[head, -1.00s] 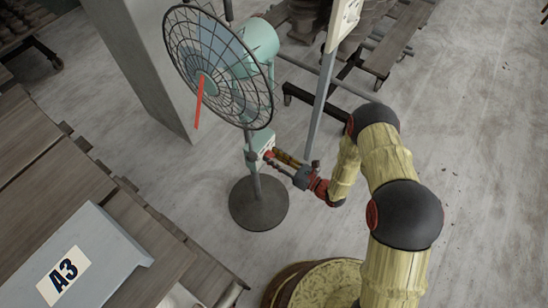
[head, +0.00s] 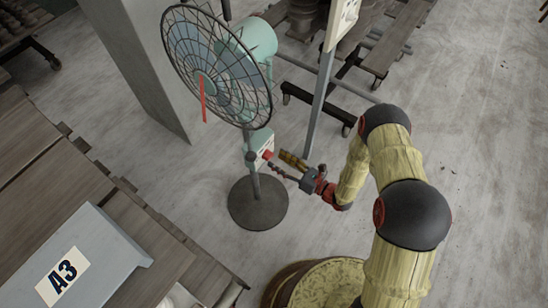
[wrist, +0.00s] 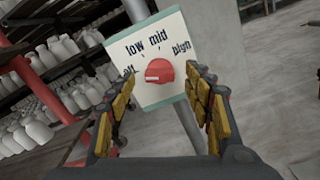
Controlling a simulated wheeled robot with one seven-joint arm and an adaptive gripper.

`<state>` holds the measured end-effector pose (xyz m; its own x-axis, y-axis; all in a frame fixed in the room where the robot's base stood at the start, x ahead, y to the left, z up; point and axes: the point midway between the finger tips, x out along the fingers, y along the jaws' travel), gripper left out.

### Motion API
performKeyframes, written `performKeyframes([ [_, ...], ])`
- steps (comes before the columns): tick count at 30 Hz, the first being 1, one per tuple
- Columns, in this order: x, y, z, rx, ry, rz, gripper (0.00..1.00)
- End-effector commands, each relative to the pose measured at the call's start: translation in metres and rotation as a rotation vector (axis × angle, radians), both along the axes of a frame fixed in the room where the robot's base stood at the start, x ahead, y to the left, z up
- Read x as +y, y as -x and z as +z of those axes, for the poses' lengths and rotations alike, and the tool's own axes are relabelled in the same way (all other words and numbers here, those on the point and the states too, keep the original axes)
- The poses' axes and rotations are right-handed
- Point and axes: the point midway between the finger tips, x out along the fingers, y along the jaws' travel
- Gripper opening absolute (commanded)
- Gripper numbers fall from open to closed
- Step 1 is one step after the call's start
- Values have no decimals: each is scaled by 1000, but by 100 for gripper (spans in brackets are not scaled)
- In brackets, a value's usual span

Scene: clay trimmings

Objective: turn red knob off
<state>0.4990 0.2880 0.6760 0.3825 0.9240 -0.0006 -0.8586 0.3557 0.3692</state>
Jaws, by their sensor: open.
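The teal standing fan (head: 262,40) has a control box (head: 259,145) on its pole, with a red knob (head: 268,154) on the side facing my gripper. In the wrist view the red knob (wrist: 161,70) sits on a white panel (wrist: 172,28) lettered low, mid and high, plus a left label that seems to read off. The knob's white mark is on its left side, toward that left label. My gripper (head: 281,163) is open and empty, its fingers apart on either side of the knob in the wrist view. In the head view it stands a little right of the knob, not touching.
A red ribbon (head: 203,100) hangs from the fan's grille. A grey pillar (head: 135,65) stands behind the fan, and a grey post (head: 320,105) behind my gripper. A slatted wooden table (head: 35,150) is at left. The floor to the right is clear.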

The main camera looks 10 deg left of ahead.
Motion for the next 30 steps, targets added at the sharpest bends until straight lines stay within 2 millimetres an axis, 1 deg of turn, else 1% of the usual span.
performKeyframes([
  [1, -12, 2, 0, 1, 0, -6, 52],
  [6, -42, 16, 0, 2, 0, -6, 52],
  [12, -69, 27, 0, 0, 1, -4, 52],
  [15, -77, 30, 0, 0, 1, -3, 52],
  [19, -82, 33, 0, -1, 1, -2, 52],
  [30, -82, 34, 0, 0, 0, -1, 52],
])
